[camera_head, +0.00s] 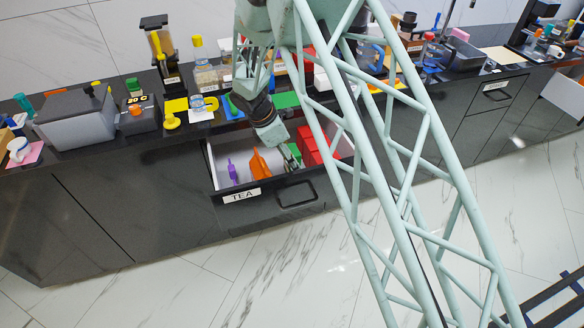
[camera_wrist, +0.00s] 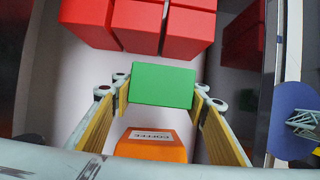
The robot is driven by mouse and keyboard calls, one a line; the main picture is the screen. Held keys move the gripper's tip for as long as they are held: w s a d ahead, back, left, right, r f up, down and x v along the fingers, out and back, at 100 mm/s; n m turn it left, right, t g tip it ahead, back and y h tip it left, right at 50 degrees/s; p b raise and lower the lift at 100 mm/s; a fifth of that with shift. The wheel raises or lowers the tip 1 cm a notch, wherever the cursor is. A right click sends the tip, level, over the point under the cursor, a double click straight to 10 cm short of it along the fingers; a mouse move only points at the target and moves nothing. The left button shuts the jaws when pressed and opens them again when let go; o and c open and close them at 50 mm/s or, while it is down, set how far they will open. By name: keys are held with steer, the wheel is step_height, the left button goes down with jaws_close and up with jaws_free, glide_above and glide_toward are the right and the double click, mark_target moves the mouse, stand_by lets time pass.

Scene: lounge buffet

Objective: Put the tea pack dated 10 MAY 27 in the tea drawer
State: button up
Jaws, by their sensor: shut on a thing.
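My gripper (camera_wrist: 162,98) is shut on a green pack (camera_wrist: 163,78), with a yellow-lined finger on each side. No date can be read on the pack. In the head view my gripper (camera_head: 286,152) reaches down into the open drawer labelled TEA (camera_head: 258,207), and the green pack (camera_head: 294,151) shows at its tip, within the drawer walls. Whether the pack touches the drawer floor cannot be told.
Several red boxes (camera_wrist: 136,23) lie just beyond the green pack. An orange item labelled COFFEE (camera_wrist: 151,148) lies on the near side, also in the head view (camera_head: 260,164). A purple item (camera_head: 232,172) stands at the drawer's left. The counter (camera_head: 130,141) behind is crowded.

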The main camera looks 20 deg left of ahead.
steer(key=shift+f+b, duration=0.5)
steer(key=shift+f, duration=1.35)
steer(key=shift+f, duration=0.1)
steer(key=o, duration=0.9)
steer(key=shift+p+v, duration=1.45)
steer(key=shift+v, duration=4.65)
steer(key=shift+w, duration=0.1)
